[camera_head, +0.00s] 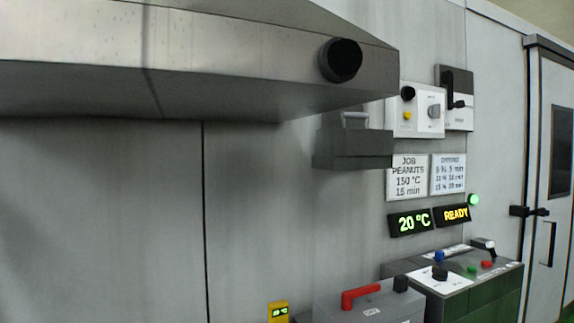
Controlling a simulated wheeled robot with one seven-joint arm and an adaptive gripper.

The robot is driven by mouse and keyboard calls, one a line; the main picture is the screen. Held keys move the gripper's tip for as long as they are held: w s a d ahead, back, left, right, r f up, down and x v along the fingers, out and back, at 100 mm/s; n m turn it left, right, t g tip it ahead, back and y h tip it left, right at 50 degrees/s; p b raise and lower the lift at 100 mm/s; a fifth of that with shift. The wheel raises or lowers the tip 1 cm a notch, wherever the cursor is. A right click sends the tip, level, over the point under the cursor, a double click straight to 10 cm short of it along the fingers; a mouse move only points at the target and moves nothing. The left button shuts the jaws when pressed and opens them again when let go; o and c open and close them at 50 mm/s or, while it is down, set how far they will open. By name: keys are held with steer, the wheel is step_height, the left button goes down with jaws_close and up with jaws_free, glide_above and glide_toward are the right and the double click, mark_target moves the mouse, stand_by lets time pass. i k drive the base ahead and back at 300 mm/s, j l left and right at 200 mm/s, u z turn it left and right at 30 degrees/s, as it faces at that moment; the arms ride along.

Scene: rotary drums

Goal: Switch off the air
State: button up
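No label naming the air control is readable. A white wall panel (418,123) carries a black knob (408,93), a yellow button (407,115) and a grey rotary knob (434,111). Right of it, a grey switch box (464,76) has a black lever handle (448,86). At the bottom, a grey box (385,304) has a red handle (360,296) and a black knob (401,283). Which one controls the air I cannot tell. My gripper is not in view.
A metal hood (200,62) with a round black knob (340,60) juts out above. A dark grey box (352,148) sits below it. Displays read 20 °C (409,221) and READY (452,215); a green lamp (474,200) is lit. A console (452,280) stands lower right, a door (550,180) beyond.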

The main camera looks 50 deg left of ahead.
mark_target(490, 245)
steer(key=u, duration=3.55)
steer(key=k, duration=0.55)
steer(key=k+z, duration=0.1)
steer(key=z, duration=1.4)
steer(key=i+l+z, duration=0.8)
steer(key=i+z, duration=0.25)
steer(key=i+l, duration=0.15)
steer(key=i, duration=0.25)
steer(key=i+l, duration=0.1)
steer(key=i, duration=0.35)
steer(key=i+l, duration=0.15)
steer(key=i, duration=0.25)
steer(key=i+l+u, duration=0.15)
steer(key=i+l, duration=0.05)
steer(key=l, duration=0.1)
